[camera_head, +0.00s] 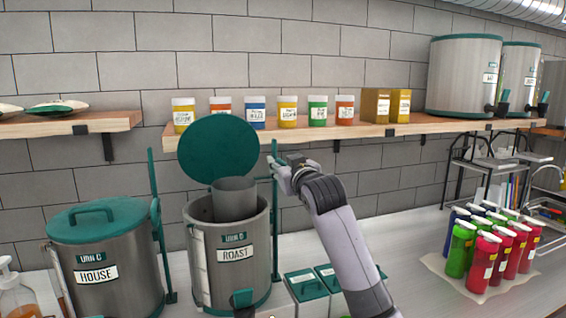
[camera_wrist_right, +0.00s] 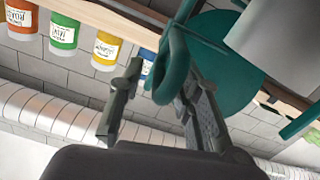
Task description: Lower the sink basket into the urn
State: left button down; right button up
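The sink basket appears to be the grey cylinder (camera_head: 233,193) in the open mouth of the urn (camera_head: 232,285) labelled ROAST. Its upper part stands above the rim; its lower part is hidden inside. A grey cylinder also shows at top right in the right wrist view (camera_wrist_right: 280,35). My right gripper (camera_head: 280,172) is beside it, on the right, above the rim. In the right wrist view its fingers (camera_wrist_right: 160,110) are spread, with a teal loop handle (camera_wrist_right: 168,70) between them, nearer one finger. Firm contact is not visible. My left gripper is not in view.
The teal lid (camera_head: 218,145) is raised behind the urn. A teal post (camera_head: 275,225) stands at its right. A lidded HOUSE urn (camera_head: 105,265) stands left. Teal-lidded boxes (camera_head: 306,287) sit right of the ROAST urn. A shelf (camera_head: 225,133) with several jars runs behind. Bottles (camera_head: 480,262) stand far right.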

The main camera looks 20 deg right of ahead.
jog(key=shift+c, duration=0.2)
grip_shut()
dwell(0.6)
